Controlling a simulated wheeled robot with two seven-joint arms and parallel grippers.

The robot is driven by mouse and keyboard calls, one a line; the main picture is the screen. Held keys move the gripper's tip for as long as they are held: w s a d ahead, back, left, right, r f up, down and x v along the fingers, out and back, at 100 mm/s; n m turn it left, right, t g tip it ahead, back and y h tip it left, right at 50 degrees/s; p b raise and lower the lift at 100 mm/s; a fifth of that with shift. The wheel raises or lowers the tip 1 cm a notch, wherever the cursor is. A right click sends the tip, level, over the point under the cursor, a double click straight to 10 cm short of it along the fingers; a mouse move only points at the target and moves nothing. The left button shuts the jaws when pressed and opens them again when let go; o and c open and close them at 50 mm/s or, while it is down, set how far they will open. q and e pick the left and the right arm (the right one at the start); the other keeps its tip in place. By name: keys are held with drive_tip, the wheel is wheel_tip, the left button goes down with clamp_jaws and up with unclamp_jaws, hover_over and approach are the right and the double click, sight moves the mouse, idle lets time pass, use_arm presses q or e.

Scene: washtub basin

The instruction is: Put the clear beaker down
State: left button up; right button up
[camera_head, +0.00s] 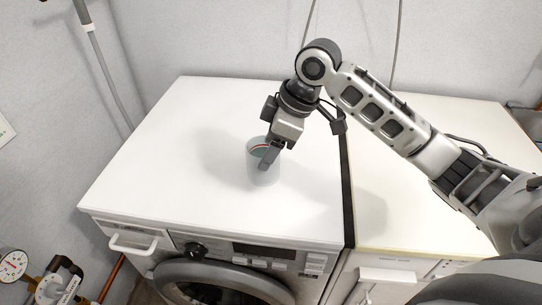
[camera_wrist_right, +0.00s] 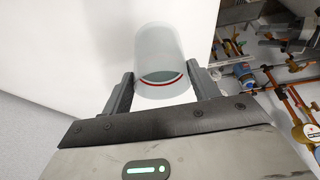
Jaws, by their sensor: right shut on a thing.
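The clear beaker (camera_head: 260,174) is a pale, see-through cup with a red line near its rim. It stands upright over the white top of the washing machine (camera_head: 165,160), right of the middle. My right gripper (camera_head: 268,157) reaches down from above and is shut on the beaker near its rim. In the right wrist view the beaker (camera_wrist_right: 161,52) sits between the two fingers of my right gripper (camera_wrist_right: 162,80). I cannot tell whether the beaker's base touches the white top. My left gripper is not in view.
A second white appliance (camera_head: 425,215) stands to the right, past a dark gap (camera_head: 348,190). The machine top around the beaker is clear. Grey walls and hanging hoses are behind. Gauges and pipes (camera_head: 50,285) are at the lower left.

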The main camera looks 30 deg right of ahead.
drive_tip(key=shift+w+d+f, duration=0.2)
drive_tip(key=shift+w+f, duration=0.15)
drive_tip(key=shift+f, duration=0.1)
drive_tip(key=shift+w+d+f, duration=0.1)
drive_tip(key=shift+w+f, duration=0.05)
drive_tip(key=shift+f, duration=0.8)
drive_tip(key=shift+w+d+f, duration=0.1)
drive_tip(key=shift+w+f, duration=0.05)
drive_tip(key=shift+f, duration=0.8)
drive_tip(key=shift+f, duration=0.15)
drive_tip(key=o, duration=1.5)
drive_tip(key=shift+o, duration=0.2)
drive_tip(key=v, duration=1.2)
